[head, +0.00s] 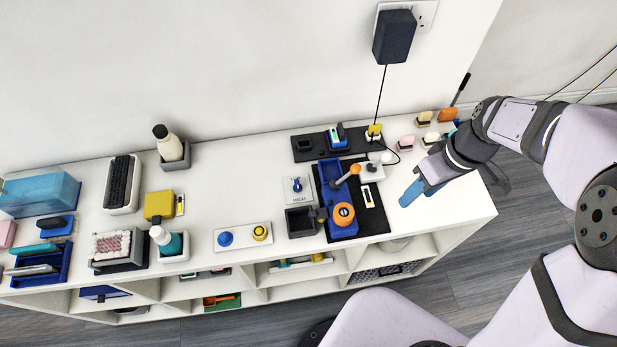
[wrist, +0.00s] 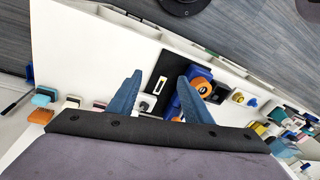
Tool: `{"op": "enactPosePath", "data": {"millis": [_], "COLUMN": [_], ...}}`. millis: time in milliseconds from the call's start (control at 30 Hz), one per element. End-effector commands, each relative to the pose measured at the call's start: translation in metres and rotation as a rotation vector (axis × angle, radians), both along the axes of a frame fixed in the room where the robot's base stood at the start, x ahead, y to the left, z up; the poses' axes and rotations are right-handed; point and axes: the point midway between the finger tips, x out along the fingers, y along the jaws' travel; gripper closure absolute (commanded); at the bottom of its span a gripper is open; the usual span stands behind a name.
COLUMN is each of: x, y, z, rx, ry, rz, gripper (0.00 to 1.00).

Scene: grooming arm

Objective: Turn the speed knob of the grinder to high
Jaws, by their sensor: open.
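The grinder (head: 335,190) is a blue machine with an orange round part (head: 343,214), standing on a black mat (head: 374,215) right of the shelf top's middle. A small white panel (head: 298,196) with a dark blue knob (head: 297,185) lies left of it; its lettering is too small to read. I cannot tell for sure which part is the speed knob, or its setting. My gripper (head: 414,192) is open and empty, above the top to the right of the mat. In the wrist view the grinder (wrist: 188,102) is partly hidden behind one blue finger of my gripper (wrist: 160,76).
A dark adapter (head: 394,37) hangs on the wall, its cord dropping behind the grinder. A white plate with blue and yellow knobs (head: 243,237) lies to the left. Small brushes or blocks (head: 425,118) stand at the back right. The white top (head: 455,205) is clear at front right.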

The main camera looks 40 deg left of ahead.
Motion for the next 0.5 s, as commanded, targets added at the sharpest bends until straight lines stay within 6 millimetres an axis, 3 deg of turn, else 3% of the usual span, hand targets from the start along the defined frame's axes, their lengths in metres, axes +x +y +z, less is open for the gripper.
{"op": "enactPosePath", "data": {"millis": [33, 100, 300, 500], "x": [0.004, 0.007, -0.007, -0.03], "y": [0.031, 0.071, 0.173, 0.236], "z": [-0.013, -0.023, -0.051, -0.069], "rx": [0.027, 0.072, 0.202, 0.3], "ry": [-0.002, -0.011, -0.046, -0.079], "rz": [0.143, 0.342, 0.842, 1.158], "gripper": [0.55, 0.55, 0.55, 0.55]}}
